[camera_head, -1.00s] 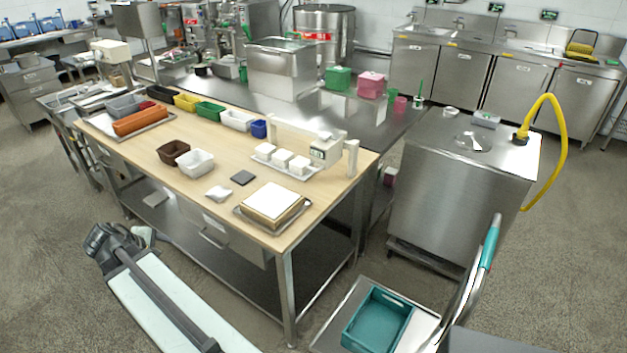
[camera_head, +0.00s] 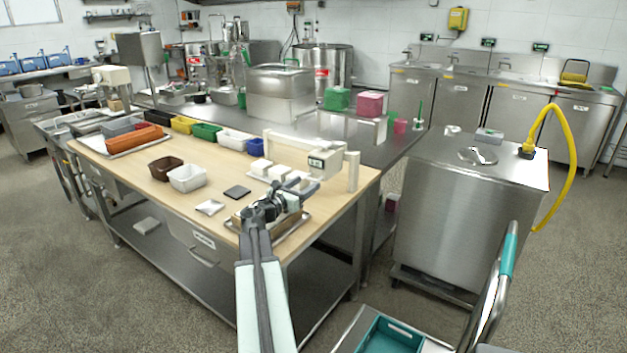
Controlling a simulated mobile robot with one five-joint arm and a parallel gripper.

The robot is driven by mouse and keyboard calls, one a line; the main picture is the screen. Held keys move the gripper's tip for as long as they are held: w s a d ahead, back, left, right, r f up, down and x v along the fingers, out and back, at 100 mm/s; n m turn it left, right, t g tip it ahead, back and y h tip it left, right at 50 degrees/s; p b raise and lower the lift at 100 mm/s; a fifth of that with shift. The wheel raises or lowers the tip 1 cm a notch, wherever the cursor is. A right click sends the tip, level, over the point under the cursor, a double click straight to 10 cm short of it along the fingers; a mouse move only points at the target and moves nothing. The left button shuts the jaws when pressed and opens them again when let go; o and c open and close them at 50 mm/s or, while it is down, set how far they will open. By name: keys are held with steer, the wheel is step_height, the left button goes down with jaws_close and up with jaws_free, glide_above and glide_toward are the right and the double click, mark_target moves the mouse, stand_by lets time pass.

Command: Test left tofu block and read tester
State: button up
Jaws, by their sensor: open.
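White tofu blocks stand in a row on a small white tray on the wooden table; the left tofu block (camera_head: 260,168) and the middle one (camera_head: 279,172) show. My gripper covers the right end of the row. The tester (camera_head: 326,161) is a white unit with a small display on a beam between posts, just right of and behind the blocks. Its digits are too small to read. My gripper (camera_head: 300,185) is open, above the table just in front of the right end of the row. I cannot tell whether it touches anything.
My arm crosses a metal tray (camera_head: 235,222) at the table's front edge and hides most of it. A dark square pad (camera_head: 237,192), a folded white cloth (camera_head: 210,207) and white (camera_head: 187,178) and brown (camera_head: 165,168) bins lie to the left. A steel cabinet (camera_head: 455,215) stands right.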

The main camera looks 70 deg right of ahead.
mark_target(312, 179)
steer(key=x, duration=0.5)
steer(key=shift+a, duration=0.1)
